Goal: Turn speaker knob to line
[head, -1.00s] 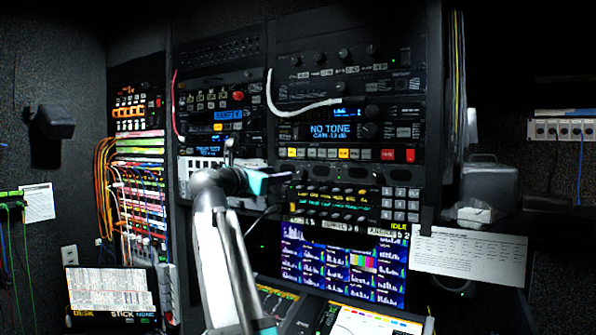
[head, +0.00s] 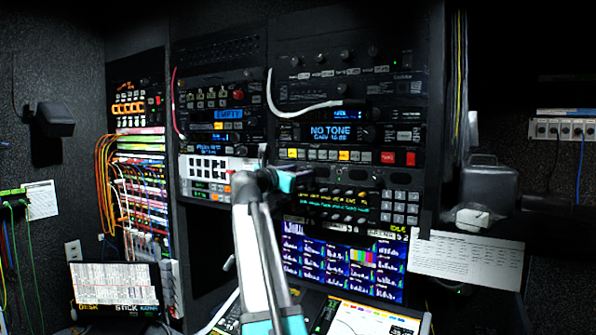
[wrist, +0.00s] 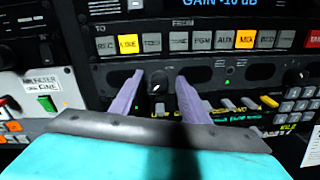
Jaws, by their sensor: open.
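The speaker panel (wrist: 215,73) is a dark strip with oval grilles, below a row of lit buttons. Its small dark round knob (wrist: 158,84) shows in the wrist view between my fingers, with a pale mark on its face. The labels around it are too small to read. My gripper (wrist: 159,77) is open, with one purple finger to the left of the knob and one to the right. I cannot tell whether either finger touches it. In the head view my wrist stands in front of the rack beside the speaker panel (head: 345,175), and the knob cannot be made out there.
The FROM button row (wrist: 205,41) runs just above. A white panel with a green switch (wrist: 42,98) is at the left. A keypad (wrist: 297,108) and another knob (wrist: 296,74) are at the right. Monitor screens (head: 340,262) sit below; cables (head: 125,190) hang at the left.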

